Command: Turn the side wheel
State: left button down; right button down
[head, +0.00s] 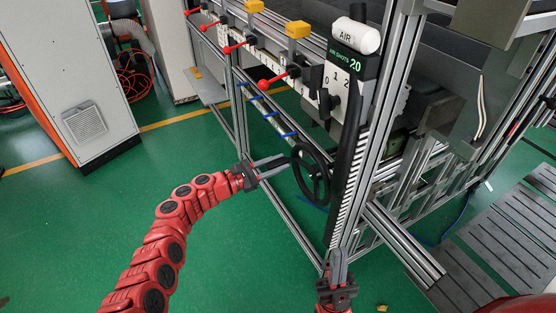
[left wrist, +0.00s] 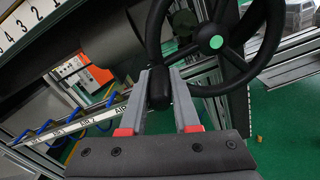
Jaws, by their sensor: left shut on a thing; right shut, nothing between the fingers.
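The side wheel (head: 312,176) is a black spoked handwheel on the side of the metal frame. In the left wrist view the wheel (left wrist: 216,42) shows a green hub cap and a dark handle knob (left wrist: 159,88) at its rim. My left gripper (head: 284,162) reaches the wheel from the left. In the left wrist view its fingers (left wrist: 172,90) are on both sides of the knob, shut on it. My right gripper (head: 338,262) is shut and empty, pointing up below the wheel, near the frame's lower corner, apart from the wheel.
The aluminium frame (head: 372,130) carries a dial panel (head: 337,78), an "AIR SHOTS 20" label and a white air cylinder (head: 357,36). Red levers (head: 272,80) line its side. A grey-orange cabinet (head: 80,85) stands at left. Slatted platforms (head: 500,235) lie at right. Green floor is clear at left.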

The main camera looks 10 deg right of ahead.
pick_arm(q)
jog(key=shift+f+n, duration=0.6)
jog(key=shift+n, duration=0.1)
jog(key=c, duration=0.7)
grip_release()
jog(key=shift+o, duration=0.2)
jog(key=p+v, duration=0.3)
jog(key=v, duration=1.4)
jog(key=shift+a, duration=0.2)
jog(key=shift+s, duration=0.1)
